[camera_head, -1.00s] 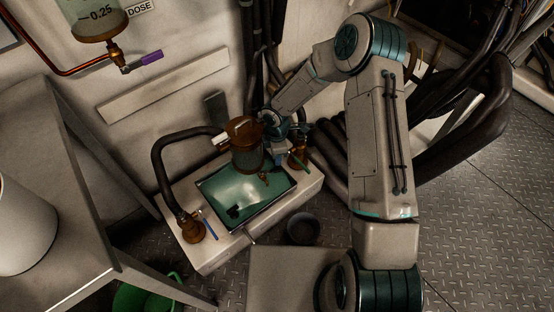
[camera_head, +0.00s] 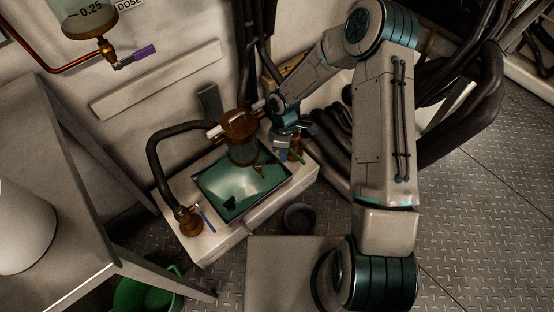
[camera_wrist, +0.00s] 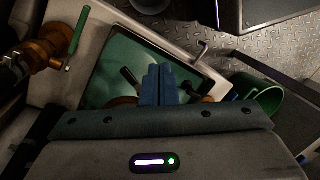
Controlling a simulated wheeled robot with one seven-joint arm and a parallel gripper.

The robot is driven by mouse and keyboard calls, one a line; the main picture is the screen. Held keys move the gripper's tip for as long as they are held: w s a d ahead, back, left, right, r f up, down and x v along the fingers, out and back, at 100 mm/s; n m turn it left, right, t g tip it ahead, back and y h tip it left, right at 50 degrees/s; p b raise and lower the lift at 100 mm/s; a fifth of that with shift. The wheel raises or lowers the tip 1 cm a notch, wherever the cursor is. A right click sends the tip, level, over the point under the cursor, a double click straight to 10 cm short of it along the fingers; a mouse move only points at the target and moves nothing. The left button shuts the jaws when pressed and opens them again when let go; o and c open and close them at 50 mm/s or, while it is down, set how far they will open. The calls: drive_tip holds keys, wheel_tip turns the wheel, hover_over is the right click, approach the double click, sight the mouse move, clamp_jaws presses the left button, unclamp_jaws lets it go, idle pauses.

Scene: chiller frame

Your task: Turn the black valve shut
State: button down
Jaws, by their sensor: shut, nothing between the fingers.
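A black lever (camera_wrist: 130,78) shows in the wrist view over the green basin, just left of my fingertips, with brass (camera_wrist: 122,101) below it. A gap shows between lever and fingers at the tips; contact lower down is hidden. My gripper (camera_wrist: 158,70) is shut and empty, its two blue fingers side by side. In the head view my gripper (camera_head: 281,156) is beside the brass-topped filter (camera_head: 241,130), at its right, partly hidden by my wrist. A small brass fitting (camera_head: 261,171) hangs at the filter's foot; I cannot make out its handle there.
The green basin (camera_head: 222,207) sits in a pale plinth. A green-handled brass valve (camera_wrist: 79,30) is at its right end in the head view, a blue-handled one (camera_head: 207,222) at its left. A dark hose (camera_head: 155,160) loops on the left. Thick dark pipes (camera_head: 470,110) crowd the right.

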drive_tip(key=s+d+f+m+g+y+b, duration=0.1)
drive_tip(key=s+d+f+m+g, duration=0.15)
drive_tip(key=s+m, duration=0.3)
drive_tip(key=s+d+f+m+g+y+b, duration=0.1)
drive_tip(key=s+d+f+m+g+y, duration=0.15)
drive_tip(key=s+m, duration=0.3)
drive_tip(key=n+t+y+b, duration=1.05)
drive_tip(key=n+t, duration=0.65)
drive_tip(key=n, duration=0.8)
approach(269, 164)
drive_tip(key=a+f+y+p, duration=0.1)
drive_tip(key=a+f, duration=0.1)
drive_tip(key=a, duration=0.2)
drive_tip(key=w, duration=0.1)
drive_tip(key=w+b, duration=0.1)
drive_tip(key=w, duration=0.1)
drive_tip(key=shift+w+a+r, duration=0.15)
drive_tip(key=shift+a+r, duration=0.15)
